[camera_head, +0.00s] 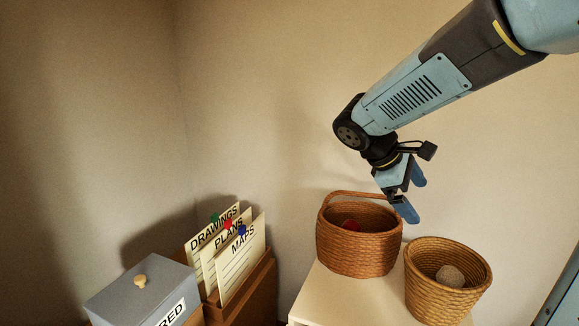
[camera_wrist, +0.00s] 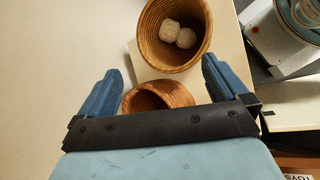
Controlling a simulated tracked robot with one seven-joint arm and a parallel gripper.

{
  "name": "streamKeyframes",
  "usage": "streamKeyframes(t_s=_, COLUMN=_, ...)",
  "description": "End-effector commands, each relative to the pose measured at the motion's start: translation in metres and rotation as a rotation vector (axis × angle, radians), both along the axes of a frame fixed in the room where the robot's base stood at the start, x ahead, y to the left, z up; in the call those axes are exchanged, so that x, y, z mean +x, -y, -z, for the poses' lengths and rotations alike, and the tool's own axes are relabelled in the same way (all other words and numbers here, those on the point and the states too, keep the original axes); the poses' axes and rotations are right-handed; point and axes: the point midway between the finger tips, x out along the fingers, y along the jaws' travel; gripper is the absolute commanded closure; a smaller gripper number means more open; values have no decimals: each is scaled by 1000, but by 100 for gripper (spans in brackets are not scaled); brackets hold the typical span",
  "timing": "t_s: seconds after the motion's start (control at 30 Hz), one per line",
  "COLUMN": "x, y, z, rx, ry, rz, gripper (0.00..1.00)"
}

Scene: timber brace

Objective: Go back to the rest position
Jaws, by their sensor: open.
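My gripper (camera_head: 413,192) is open, with its blue fingers apart and nothing between them. In the head view it hangs at the end of my arm, above and beside the right rim of the reddish-brown basket (camera_head: 357,245). In the wrist view my gripper (camera_wrist: 160,95) shows both fingers spread wide, with a basket partly hidden behind the gripper's dark bar. The reddish-brown basket has a handle and holds something red (camera_head: 350,225). The task names no object.
A lighter wicker basket (camera_head: 440,300) stands right of the first on a pale table (camera_head: 318,295). At left are a grey lidded box (camera_head: 115,297) and a brown box (camera_head: 262,290) with cards reading DRAWINGS, PLANS and MAPS. Walls stand behind.

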Motion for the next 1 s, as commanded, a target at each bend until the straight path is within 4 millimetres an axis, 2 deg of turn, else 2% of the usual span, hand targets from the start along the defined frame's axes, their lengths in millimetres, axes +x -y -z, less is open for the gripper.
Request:
streamKeyframes(t_s=0.03, x=-12, y=3, z=-2, rx=48, ry=37, rz=39, gripper=0)
streamKeyframes(t_s=0.2, x=-43, y=4, z=-3, rx=209, ry=153, rz=163, gripper=0)
streamKeyframes(t_s=0.5, x=-90, y=-5, z=-5, rx=490, ry=370, rz=387, gripper=0)
streamKeyframes(t_s=0.8, x=-125, y=-20, z=-12, rx=756, ry=590, rz=604, gripper=0)
streamKeyframes(t_s=1.0, x=-137, y=-27, z=-16, rx=864, ry=677, rz=691, gripper=0)
